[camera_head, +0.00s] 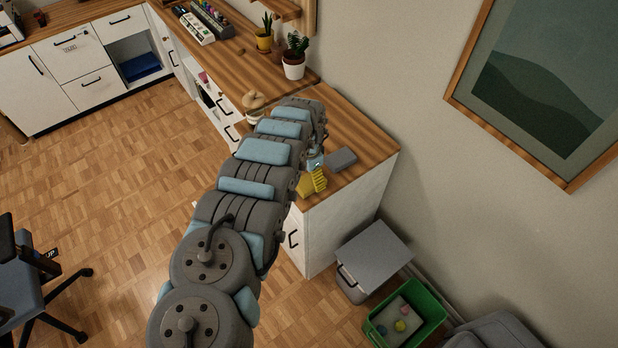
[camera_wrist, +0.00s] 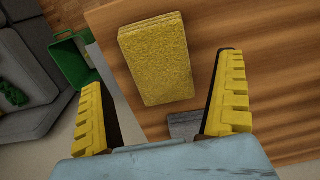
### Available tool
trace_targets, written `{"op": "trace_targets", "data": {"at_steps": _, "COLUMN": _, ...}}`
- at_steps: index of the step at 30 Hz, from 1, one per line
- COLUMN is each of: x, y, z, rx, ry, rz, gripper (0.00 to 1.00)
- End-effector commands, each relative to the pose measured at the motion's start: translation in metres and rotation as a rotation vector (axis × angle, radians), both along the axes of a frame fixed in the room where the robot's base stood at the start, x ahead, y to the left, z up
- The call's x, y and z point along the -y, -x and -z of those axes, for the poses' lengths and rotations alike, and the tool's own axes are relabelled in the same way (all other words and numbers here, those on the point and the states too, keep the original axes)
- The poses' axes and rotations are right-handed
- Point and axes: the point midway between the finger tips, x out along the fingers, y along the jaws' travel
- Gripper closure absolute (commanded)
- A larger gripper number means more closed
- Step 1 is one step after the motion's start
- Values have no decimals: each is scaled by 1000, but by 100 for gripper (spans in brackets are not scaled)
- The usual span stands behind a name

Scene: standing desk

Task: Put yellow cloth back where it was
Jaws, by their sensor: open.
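The yellow cloth (camera_wrist: 157,60) is a flat, rough rectangular pad. It lies on the wooden counter top (camera_wrist: 270,70) in the wrist view, near the counter's edge. My gripper (camera_wrist: 163,90) is open, with its yellow ribbed fingers apart to the left and right of the cloth's lower part. The cloth lies beyond and between the fingertips, and I cannot tell the height gap. In the head view my gripper (camera_head: 312,181) is over the counter's front edge. I cannot make out the cloth there.
A grey flat object (camera_head: 342,158) lies on the counter near my gripper. A grey-lidded bin (camera_head: 374,250) and a green crate (camera_head: 437,309) with small balls stand on the floor beside the cabinet. Potted plants (camera_head: 293,66) stand further back, near a round wooden-topped item (camera_head: 254,100).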

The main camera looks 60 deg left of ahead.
Motion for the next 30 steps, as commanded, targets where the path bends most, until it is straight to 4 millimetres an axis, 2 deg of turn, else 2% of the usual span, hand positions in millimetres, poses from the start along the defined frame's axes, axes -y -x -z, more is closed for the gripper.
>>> {"op": "trace_targets", "data": {"at_steps": 24, "x": -1, "y": -1, "z": -73, "rx": 0, "ry": -2, "rz": 1, "gripper": 1}}
{"op": "trace_targets", "data": {"at_steps": 30, "x": 0, "y": -1, "z": -83, "rx": 0, "ry": 1, "rz": 0, "gripper": 1}}
